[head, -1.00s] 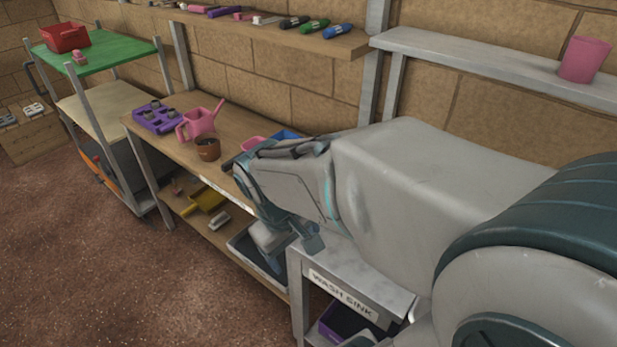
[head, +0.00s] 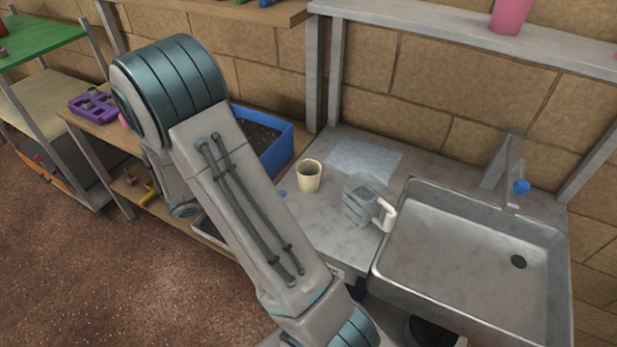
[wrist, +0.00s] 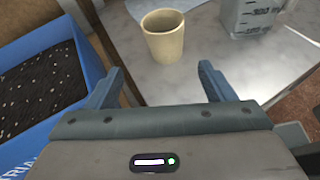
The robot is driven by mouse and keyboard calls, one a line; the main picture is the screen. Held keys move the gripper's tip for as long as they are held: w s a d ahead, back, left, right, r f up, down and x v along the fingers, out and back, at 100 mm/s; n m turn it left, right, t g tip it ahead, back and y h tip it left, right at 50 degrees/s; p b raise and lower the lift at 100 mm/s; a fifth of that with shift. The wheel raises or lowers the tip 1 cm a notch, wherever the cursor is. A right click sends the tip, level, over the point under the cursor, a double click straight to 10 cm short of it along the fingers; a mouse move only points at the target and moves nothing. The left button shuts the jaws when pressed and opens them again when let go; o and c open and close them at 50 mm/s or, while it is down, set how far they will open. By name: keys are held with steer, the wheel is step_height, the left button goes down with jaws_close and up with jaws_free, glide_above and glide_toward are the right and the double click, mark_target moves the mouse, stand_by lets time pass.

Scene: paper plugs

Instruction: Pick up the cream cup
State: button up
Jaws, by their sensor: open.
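The cream cup (head: 309,176) stands upright on the grey metal counter, left of the sink in the head view. In the wrist view the cream cup (wrist: 163,36) is upright, a little beyond the fingertips and near the middle between them. My gripper (wrist: 160,80) is open and empty, its two blue-grey fingers apart and not touching the cup. In the head view my arm hides most of the gripper.
A blue bin of dark soil (head: 270,143) is to the left. The sink (head: 470,265) is at right. A pale cloth (head: 362,158) lies behind.

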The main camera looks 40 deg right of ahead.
mark_target(300, 180)
steer(key=x, duration=0.8)
steer(key=shift+p, duration=0.35)
steer(key=shift+s+f+p+x, duration=0.1)
steer(key=shift+s+p+x, duration=0.1)
steer(key=shift+x, duration=0.75)
steer(key=shift+s+f+p+x, duration=0.1)
steer(key=shift+p+x, duration=0.15)
steer(key=shift+x, duration=0.65)
steer(key=shift+s+p+x, duration=0.1)
steer(key=shift+p+x, duration=0.1)
steer(key=shift+x, duration=0.75)
steer(key=shift+a, duration=0.15)
steer(key=shift+c, duration=0.4)
steer(key=c, duration=1)
